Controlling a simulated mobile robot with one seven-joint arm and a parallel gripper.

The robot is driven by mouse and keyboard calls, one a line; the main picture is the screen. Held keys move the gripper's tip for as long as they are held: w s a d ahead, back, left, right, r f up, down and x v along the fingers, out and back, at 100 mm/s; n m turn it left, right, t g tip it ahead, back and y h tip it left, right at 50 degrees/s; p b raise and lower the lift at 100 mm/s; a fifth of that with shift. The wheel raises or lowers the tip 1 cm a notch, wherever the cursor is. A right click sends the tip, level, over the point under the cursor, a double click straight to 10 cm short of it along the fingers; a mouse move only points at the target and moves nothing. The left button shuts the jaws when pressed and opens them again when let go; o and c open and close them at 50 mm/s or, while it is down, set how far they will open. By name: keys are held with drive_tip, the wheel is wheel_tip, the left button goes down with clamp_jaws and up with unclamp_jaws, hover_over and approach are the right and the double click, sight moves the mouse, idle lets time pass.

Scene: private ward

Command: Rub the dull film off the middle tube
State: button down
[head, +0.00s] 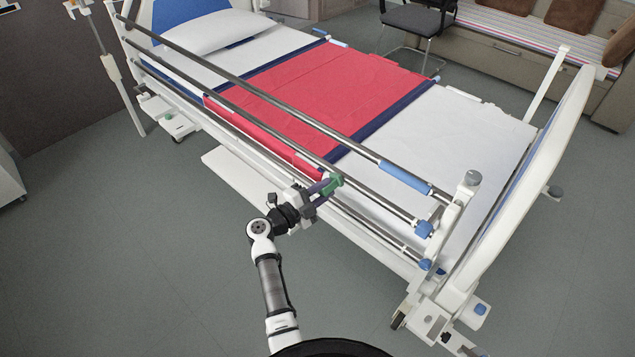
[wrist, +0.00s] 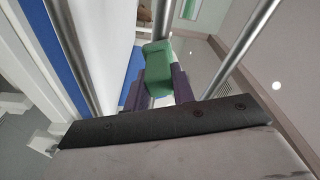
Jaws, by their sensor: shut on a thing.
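My gripper (head: 327,187) is shut on a green block (head: 335,184), which also shows between the dark purple fingers in the wrist view (wrist: 157,67). The bed's side rail has long grey metal tubes. The middle tube (head: 250,124) runs below the upper tube (head: 262,95). The block is at the middle tube, toward the foot end. In the wrist view, the middle tube (wrist: 162,18) runs up behind the block, which hides part of it. The block looks to be against the tube, but I cannot tell contact for sure. I cannot make out the film.
The upper tube has a blue sleeve (head: 404,178) near the foot end. A lower rail (head: 375,230) runs below the middle tube. The bed carries a red sheet (head: 325,90) and a white pillow (head: 215,30). A drip stand (head: 122,80) is at left. Floor in front is clear.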

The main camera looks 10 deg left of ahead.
drive_tip(key=shift+s+d, duration=0.35)
drive_tip(key=shift+d, duration=0.3)
drive_tip(key=s+d+p, duration=0.4)
drive_tip(key=d+p, duration=0.1)
drive_tip(key=shift+s, duration=0.2)
drive_tip(key=shift+s+d+p+v, duration=0.15)
drive_tip(key=shift+p+v, duration=0.55)
drive_tip(key=shift+v, duration=0.75)
drive_tip(key=shift+s+d+p+v, duration=0.1)
drive_tip(key=shift+p+v, duration=0.55)
drive_tip(key=shift+v, duration=0.8)
drive_tip(key=shift+r, duration=0.15)
